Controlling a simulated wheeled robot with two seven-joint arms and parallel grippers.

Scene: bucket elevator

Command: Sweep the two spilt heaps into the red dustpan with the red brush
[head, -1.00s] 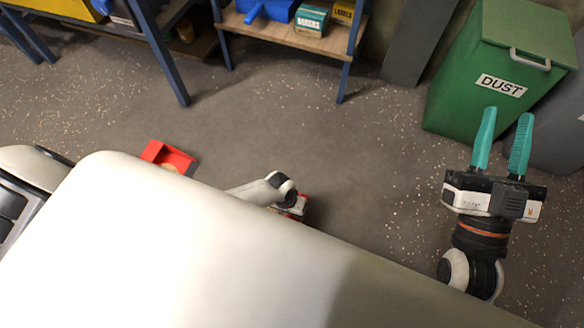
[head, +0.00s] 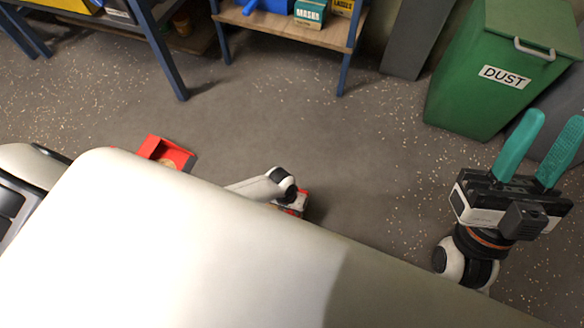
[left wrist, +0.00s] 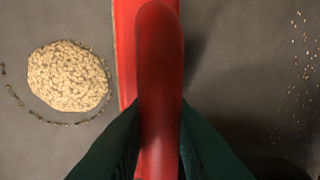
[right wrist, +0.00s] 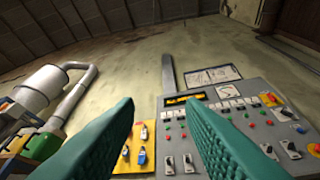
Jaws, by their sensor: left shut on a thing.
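The red dustpan (head: 167,152) lies on the floor at left in the head view, its near part hidden behind my white body. A pale patch shows at its lower side; I cannot tell whether it is inside. My left gripper (left wrist: 160,125) is shut on the handle of the red brush (left wrist: 126,50) in the left wrist view. A heap of tan grains (left wrist: 69,76) lies on the floor left of the brush, apart from it. The second heap is not clearly visible. My right gripper (head: 554,128) is open and empty, raised at the right.
A green dust bin (head: 490,75) stands at back right. A shelf (head: 285,30) with boxes and a blue-legged bench (head: 160,50) stand at the back. Scattered specks dot the floor. The right wrist view shows a control panel (right wrist: 235,120).

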